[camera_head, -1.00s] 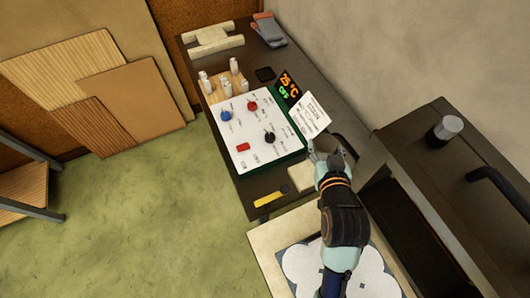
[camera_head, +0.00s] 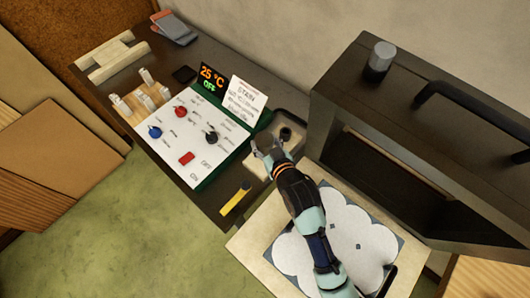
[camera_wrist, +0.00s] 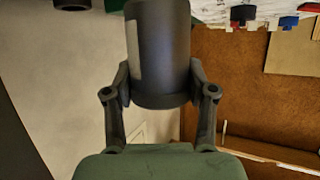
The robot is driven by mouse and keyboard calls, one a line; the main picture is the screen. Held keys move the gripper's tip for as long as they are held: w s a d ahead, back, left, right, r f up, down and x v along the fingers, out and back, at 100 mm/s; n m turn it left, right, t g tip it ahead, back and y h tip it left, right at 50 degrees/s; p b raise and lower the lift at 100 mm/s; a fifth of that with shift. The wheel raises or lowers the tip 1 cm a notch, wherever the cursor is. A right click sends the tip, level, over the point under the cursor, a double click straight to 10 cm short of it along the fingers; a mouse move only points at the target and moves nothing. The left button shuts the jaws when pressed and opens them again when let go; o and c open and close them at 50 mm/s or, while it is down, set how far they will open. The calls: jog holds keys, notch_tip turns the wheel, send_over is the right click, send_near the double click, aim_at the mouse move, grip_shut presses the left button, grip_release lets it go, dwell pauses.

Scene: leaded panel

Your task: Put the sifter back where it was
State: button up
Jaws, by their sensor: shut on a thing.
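My gripper (camera_wrist: 160,90) is shut on a dark grey cylinder, which I take to be the sifter (camera_wrist: 165,50). The sifter has a lighter patch on its side and fills the space between the fingers in the wrist view. In the head view my gripper (camera_head: 266,146) is over the dark bench, right of the control panel (camera_head: 190,135), near a shallow tray (camera_head: 303,135). The sifter cannot be made out clearly there. Whether it touches the surface below cannot be told.
A small dark round thing (camera_head: 286,133) is in or by the tray. A pale board (camera_head: 255,252) with a white scalloped piece (camera_head: 350,240) lies in front. A yellow-handled tool (camera_head: 235,198) lies at the bench edge.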

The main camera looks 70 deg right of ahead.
aim_at(265, 151)
jog(key=shift+f+b, duration=0.55)
jog(key=shift+f, duration=1.95)
jog(key=shift+f, duration=0.2)
jog(key=o, duration=1.3)
jog(key=shift+r, duration=0.2)
jog(key=p+v, duration=0.1)
jog(key=v, duration=0.6)
jog(key=shift+s+a+r, duration=0.1)
jog(key=shift+s, duration=0.05)
